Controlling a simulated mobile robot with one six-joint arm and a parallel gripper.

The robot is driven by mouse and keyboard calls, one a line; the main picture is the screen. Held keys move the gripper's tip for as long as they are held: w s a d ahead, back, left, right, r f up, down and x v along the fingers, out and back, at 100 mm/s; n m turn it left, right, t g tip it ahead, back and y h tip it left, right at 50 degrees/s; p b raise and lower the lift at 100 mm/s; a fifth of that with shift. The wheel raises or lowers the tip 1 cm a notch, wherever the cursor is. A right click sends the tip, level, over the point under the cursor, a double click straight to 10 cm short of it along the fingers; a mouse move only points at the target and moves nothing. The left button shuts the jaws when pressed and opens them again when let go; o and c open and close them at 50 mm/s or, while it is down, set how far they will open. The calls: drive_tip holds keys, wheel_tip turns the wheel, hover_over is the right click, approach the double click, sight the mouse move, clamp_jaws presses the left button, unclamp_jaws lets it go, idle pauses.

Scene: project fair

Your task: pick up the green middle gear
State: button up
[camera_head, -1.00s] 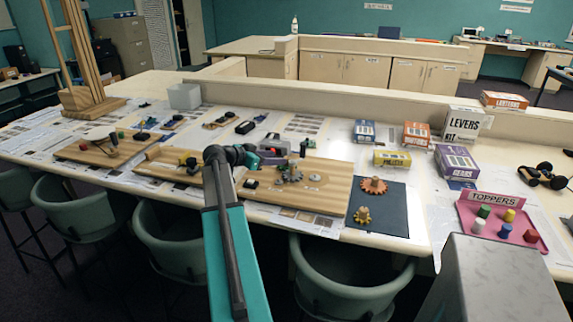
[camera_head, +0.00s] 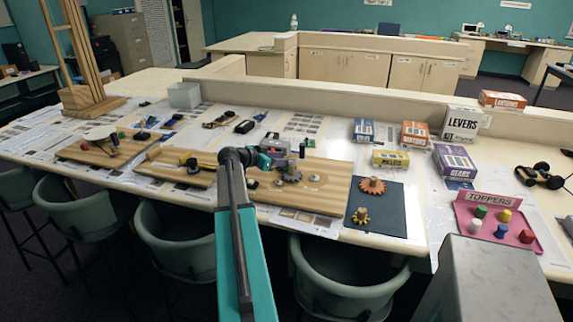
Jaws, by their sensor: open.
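I cannot make out a green gear; the arm and wrist cover part of the wooden gear board (camera_head: 325,198). On that board a grey gear (camera_head: 290,177) and a pale disc (camera_head: 315,177) show. My gripper (camera_head: 284,163) is open, small in view, over the back left of the gear board, close to the grey gear in the picture. Its fingertips are hard to tell from the things behind them.
A grey device (camera_head: 275,147) stands behind the gripper. Kit boxes, such as the white LEVERS box (camera_head: 461,123) and a purple box (camera_head: 455,162), stand to the right. A pink TOPPERS tray (camera_head: 510,237) is at the far right. Chairs line the table's front edge.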

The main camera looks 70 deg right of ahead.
clamp_jaws()
drive_tip(key=shift+r, duration=0.15)
idle(0.4)
wheel_tip(320, 180, up, 10)
drive_tip(key=b, duration=0.2)
idle(0.5)
idle(0.5)
